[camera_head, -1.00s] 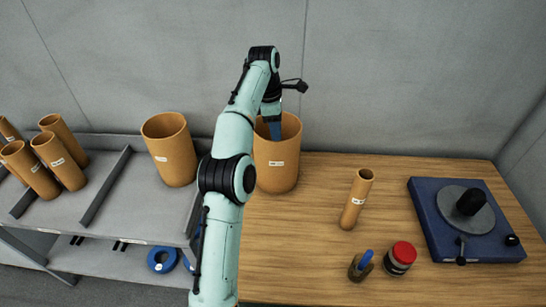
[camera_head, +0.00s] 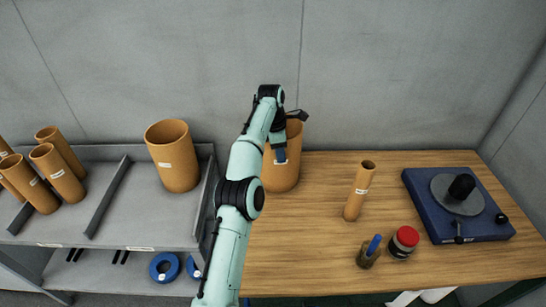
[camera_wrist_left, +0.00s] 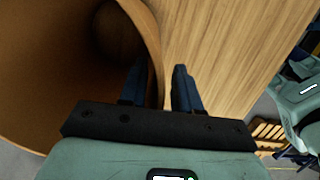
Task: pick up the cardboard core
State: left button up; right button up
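A wide brown cardboard core (camera_head: 285,178) with a white label stands upright on the wooden table, near its left edge. My left gripper (camera_head: 281,157) is at its rim, and the arm hides part of it. In the left wrist view the core's wall (camera_wrist_left: 40,70) passes between the two fingers of my left gripper (camera_wrist_left: 160,88). One finger is inside the core and one outside, with a visible gap to the outer finger. A narrow core (camera_head: 359,191) stands to the right on the table. My right gripper is not in view.
Another wide core (camera_head: 174,160) stands on the grey shelf (camera_head: 140,210), with several narrower cores (camera_head: 58,172) farther left. A blue device (camera_head: 460,222), a red-capped jar (camera_head: 404,242) and a small holder (camera_head: 368,255) are on the table.

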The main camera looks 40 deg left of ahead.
pick_arm(q)
jog(key=shift+w+d+f, duration=0.1)
jog(key=shift+w+f, duration=0.1)
jog(key=shift+w, duration=0.15)
grip_shut()
dwell(1.2)
